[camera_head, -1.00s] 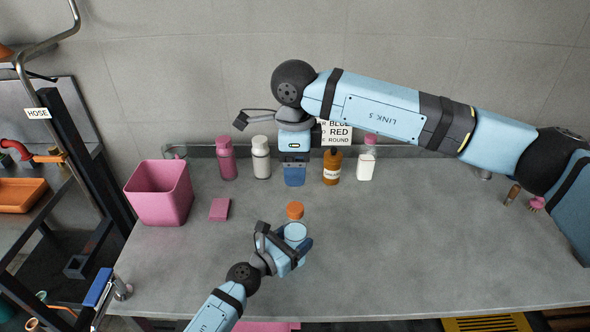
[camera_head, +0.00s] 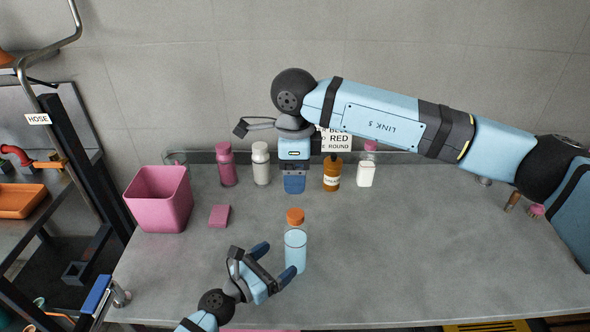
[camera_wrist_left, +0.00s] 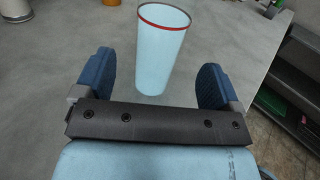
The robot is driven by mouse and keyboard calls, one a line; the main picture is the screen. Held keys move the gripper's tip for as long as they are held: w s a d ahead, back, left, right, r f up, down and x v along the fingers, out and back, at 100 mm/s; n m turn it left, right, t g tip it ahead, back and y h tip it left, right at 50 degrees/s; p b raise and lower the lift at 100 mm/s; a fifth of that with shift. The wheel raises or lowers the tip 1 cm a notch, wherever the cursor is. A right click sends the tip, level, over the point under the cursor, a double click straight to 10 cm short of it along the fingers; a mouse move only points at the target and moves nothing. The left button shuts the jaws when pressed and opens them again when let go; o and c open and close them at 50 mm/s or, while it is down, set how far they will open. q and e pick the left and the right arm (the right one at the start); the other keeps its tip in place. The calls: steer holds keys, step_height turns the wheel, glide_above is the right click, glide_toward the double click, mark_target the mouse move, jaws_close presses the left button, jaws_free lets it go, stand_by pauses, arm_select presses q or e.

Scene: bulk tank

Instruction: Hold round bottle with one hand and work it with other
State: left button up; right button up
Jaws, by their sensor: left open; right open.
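In the wrist view the body stands ahead, between the finger directions, with no visible grip. My right gripper (camera_head: 294,184) points down above the bench's back, open and apart from the round bottle.
Pink (camera_head: 226,166), white (camera_head: 261,165) and amber (camera_head: 332,174) bottles and a white bottle (camera_head: 366,174) line the back. A pink bin (camera_head: 160,200) and pink block (camera_head: 219,216) are at left. A sign (camera_head: 338,138) is partly hidden by my right arm.

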arm_select(q)
steer(key=v, duration=0.6)
steer(key=shift+s+a+b, duration=0.3)
steer(key=shift+b, duration=0.1)
